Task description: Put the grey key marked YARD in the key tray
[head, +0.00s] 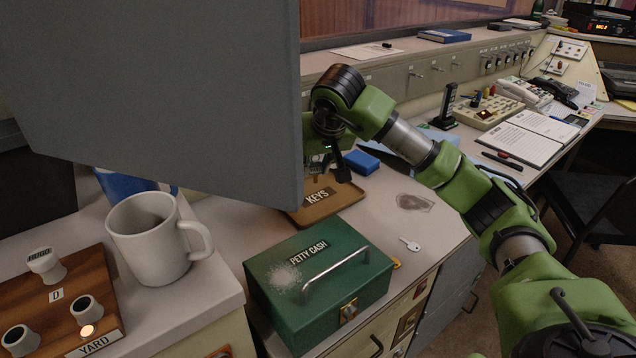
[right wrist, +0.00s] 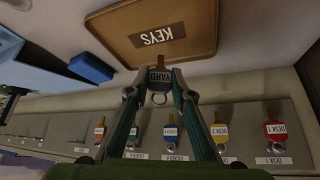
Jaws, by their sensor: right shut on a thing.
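My right gripper (head: 334,172) is over the console, just behind the brown key tray (head: 338,204), whose label reads KEYS. In the right wrist view the gripper (right wrist: 158,80) is shut on the grey key marked YARD (right wrist: 157,74), with a ring below its tag. The held key is hard to make out in the head view. In the right wrist view it overlaps the near edge of the tray (right wrist: 195,35); I cannot tell its height above it. The visible part of the tray looks empty. My left gripper is not in view.
A large grey panel (head: 170,90) fills the upper left and hides what is behind it. A green petty cash box (head: 300,290) stands in front of the tray. A blue block (head: 361,162) is beside it. Several tagged keys, one red (right wrist: 275,130), hang in a row.

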